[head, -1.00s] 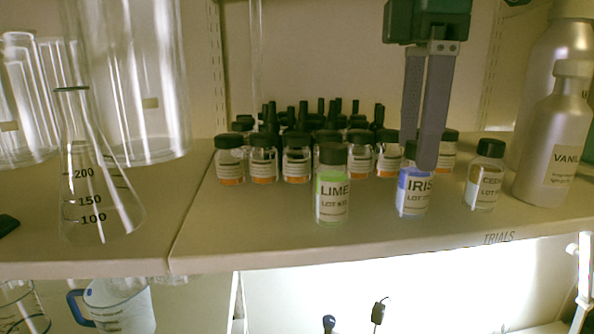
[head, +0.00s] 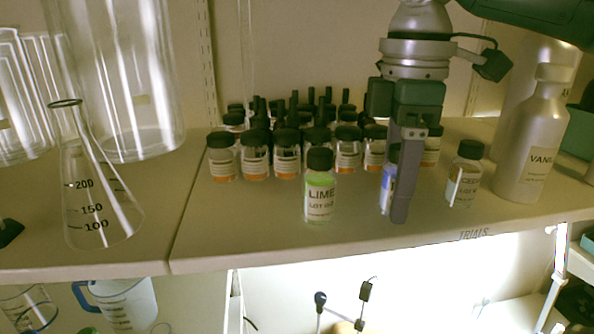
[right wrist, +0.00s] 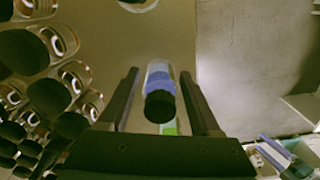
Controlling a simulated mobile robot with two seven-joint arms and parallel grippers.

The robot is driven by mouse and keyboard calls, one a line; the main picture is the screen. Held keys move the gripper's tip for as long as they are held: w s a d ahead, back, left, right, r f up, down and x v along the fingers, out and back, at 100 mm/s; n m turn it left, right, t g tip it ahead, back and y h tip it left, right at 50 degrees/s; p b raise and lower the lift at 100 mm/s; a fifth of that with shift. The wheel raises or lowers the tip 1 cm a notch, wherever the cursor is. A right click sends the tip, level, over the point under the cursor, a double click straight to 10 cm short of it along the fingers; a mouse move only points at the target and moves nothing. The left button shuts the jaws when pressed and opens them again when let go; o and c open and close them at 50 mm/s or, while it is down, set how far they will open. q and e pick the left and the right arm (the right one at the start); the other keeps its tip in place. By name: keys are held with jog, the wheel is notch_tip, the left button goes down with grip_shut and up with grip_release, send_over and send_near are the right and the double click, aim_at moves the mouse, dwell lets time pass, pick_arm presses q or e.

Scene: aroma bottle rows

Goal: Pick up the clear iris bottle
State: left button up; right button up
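The clear iris bottle (head: 387,188) stands upright on the shelf, partly hidden behind my right gripper (head: 406,215) in the head view. Its blue label shows left of the finger. In the right wrist view, the iris bottle (right wrist: 159,85) with its black cap lies between the two fingers of my right gripper (right wrist: 165,90). The fingers are open, with a gap on each side of the bottle. My left gripper is not in view.
A lime bottle (head: 320,190) stands left of the iris bottle, and a cedar-like labelled bottle (head: 464,178) stands right. Several dark-capped bottles (head: 285,158) fill rows behind. A silver vanilla bottle (head: 530,150) is far right; a glass flask (head: 90,195) is left. The shelf's front edge is close.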

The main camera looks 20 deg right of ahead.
grip_shut()
jog(key=shift+r, duration=0.1)
dwell(0.4)
